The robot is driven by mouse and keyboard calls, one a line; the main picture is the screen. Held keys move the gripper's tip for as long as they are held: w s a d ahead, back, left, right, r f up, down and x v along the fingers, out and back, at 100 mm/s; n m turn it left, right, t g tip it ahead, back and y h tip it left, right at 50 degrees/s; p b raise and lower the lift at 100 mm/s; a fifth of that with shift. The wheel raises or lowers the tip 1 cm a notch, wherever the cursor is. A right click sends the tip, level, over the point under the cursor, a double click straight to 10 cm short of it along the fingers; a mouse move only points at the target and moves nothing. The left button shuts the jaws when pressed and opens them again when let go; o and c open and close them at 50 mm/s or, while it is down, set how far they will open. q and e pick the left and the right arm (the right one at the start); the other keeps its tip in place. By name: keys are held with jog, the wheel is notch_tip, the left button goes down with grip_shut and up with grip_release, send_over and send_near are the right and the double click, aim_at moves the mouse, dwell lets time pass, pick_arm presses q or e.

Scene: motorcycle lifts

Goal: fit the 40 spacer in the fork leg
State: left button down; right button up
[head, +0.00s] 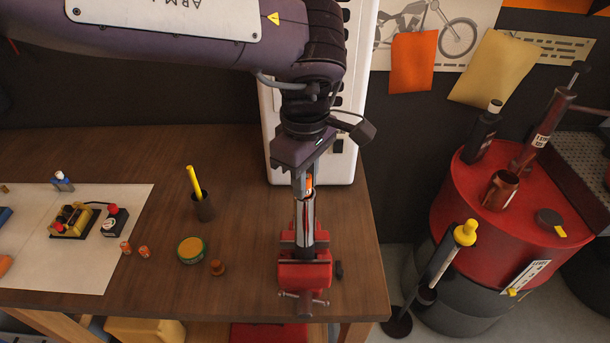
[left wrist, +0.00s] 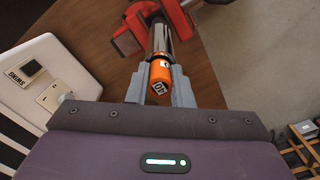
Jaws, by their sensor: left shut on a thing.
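My left gripper (head: 305,186) reaches down over the front right of the bench, shut on an orange spacer (left wrist: 160,80). The dark mark on the spacer's end looks like 40, turned in the left wrist view. A bit of the spacer also shows between the fingers in the head view (head: 308,184). The fork leg (head: 309,220), a shiny and dark tube, stands in a red vise (head: 304,272) just below the gripper. The spacer lines up close to the tube's top end; whether it is partly inside, I cannot tell. My right gripper is not in view.
Two small orange spacers (head: 126,248) (head: 144,251) stand at the edge of a white mat (head: 70,277). A round tin (head: 191,250) and a dark cup with a yellow stick (head: 203,206) stand left of the vise. A red drum (head: 452,205) is off to the right.

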pick_arm(q)
jog(key=shift+f, duration=0.25)
jog(key=c, duration=0.8)
grip_release()
jog(key=shift+r, duration=4)
